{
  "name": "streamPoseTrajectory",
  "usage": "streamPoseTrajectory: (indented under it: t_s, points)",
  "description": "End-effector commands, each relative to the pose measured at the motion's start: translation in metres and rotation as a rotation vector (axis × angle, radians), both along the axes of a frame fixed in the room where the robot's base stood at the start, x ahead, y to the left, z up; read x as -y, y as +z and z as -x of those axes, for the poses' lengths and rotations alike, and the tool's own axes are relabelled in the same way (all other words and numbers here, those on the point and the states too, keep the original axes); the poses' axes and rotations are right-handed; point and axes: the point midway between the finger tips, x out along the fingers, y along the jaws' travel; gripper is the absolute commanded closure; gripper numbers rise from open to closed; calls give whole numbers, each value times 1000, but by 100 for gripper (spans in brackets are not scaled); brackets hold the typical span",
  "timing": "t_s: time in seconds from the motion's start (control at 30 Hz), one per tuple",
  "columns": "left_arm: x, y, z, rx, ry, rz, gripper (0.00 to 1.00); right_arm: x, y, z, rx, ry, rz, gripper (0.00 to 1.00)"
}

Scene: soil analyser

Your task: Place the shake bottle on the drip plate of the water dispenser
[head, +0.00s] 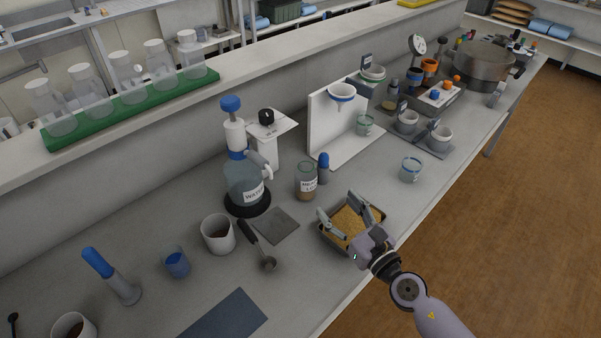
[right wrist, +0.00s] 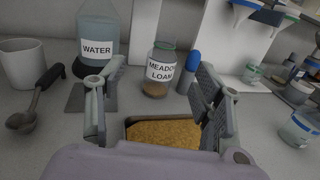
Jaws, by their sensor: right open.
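A clear bottle labelled MEADOW LOAM (head: 306,181), with brown soil at its bottom, appears to be the shake bottle. It stands upright on the bench, and also shows in the right wrist view (right wrist: 158,72). The water dispenser (head: 245,178), labelled WATER, stands to its left. The flat grey drip plate (head: 277,225) lies in front of the dispenser and looks empty; part of it shows in the right wrist view (right wrist: 76,98). My right gripper (head: 336,204) is open and empty above a soil tray, with the bottle ahead beyond its fingertips. My left gripper is not in view.
The soil tray (head: 379,213) lies under my right gripper. A blue-capped tool (head: 323,168) stands close right of the bottle. A dark scoop (head: 257,246) and white cup (head: 217,235) lie left of the plate. A white stand (head: 335,127) is behind; a blue-rimmed jar (head: 410,171) is right.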

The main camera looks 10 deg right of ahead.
Motion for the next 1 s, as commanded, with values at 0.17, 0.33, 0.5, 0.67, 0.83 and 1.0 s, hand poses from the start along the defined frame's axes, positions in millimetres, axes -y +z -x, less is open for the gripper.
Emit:
streamPoseTrajectory:
  t_s: [0.17,0.33,0.5,0.67,0.83,1.0]
  points:
    - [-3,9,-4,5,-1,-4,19,7,-5,-6,-10,-20,38,39]
    - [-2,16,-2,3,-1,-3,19,-5,-4,-40,-8,-18,37,39]
    - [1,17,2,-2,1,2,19,-18,-6,-75,-8,-16,38,39]
    - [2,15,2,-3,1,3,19,-27,-7,-100,-10,-15,37,39]
    - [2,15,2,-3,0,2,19,-30,-8,-111,-11,-14,41,39]
    - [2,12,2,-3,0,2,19,-35,-6,-129,-9,-14,39,39]
